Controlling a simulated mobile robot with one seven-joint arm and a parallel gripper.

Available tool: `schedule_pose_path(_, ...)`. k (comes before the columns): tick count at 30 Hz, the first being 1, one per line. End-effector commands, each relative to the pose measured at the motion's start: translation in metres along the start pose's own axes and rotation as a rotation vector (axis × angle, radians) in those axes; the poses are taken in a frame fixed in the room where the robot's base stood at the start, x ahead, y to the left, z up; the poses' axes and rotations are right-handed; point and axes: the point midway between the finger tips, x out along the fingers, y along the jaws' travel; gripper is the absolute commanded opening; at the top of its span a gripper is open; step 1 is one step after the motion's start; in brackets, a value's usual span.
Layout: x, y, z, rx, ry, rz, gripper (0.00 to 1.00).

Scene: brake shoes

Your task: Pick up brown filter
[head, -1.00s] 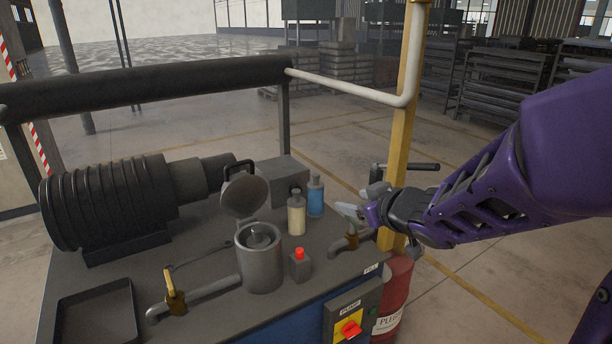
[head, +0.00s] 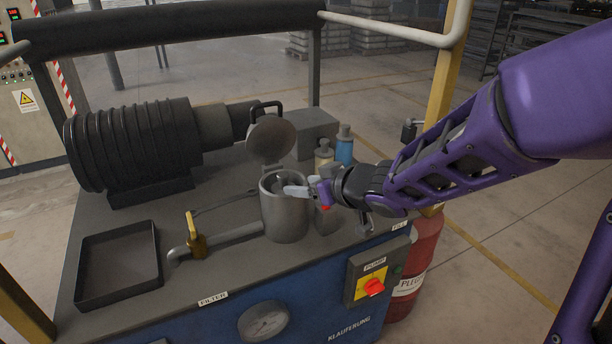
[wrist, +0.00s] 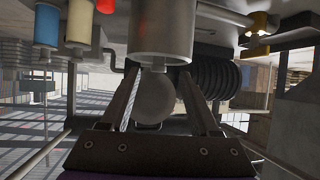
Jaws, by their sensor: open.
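The grey metal filter housing (head: 284,217) stands open on the machine's top, with its round lid (head: 270,140) tilted up behind it. A small grey part shows inside its mouth, but I cannot make out a brown filter. My gripper (head: 293,191) is at the housing's upper rim, reaching in from the right with its fingers pointing left. In the wrist view my gripper (wrist: 160,82) has its two fingers apart, with the housing (wrist: 160,30) beyond the tips and the lid (wrist: 154,98) seen between them. Nothing is held; whether the fingers touch the housing cannot be told.
A yellow-handled valve (head: 195,236) and an empty black tray (head: 118,264) lie left of the housing. A ribbed motor (head: 130,148) is behind. Cream (head: 324,155) and blue (head: 344,146) bottles stand close behind my gripper. A yellow post (head: 446,85) rises at right.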

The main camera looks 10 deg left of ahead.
Motion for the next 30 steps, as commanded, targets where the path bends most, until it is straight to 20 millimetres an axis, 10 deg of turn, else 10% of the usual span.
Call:
schedule_pose_path(18, 0.072, 0.0, -0.004, 0.0, 0.0, -0.001, 0.62)
schedule_pose_path(28, 0.076, 0.001, -0.007, -0.001, -0.001, 0.002, 0.62)
schedule_pose_path(30, 0.076, 0.001, -0.007, -0.001, -0.001, 0.002, 0.5)
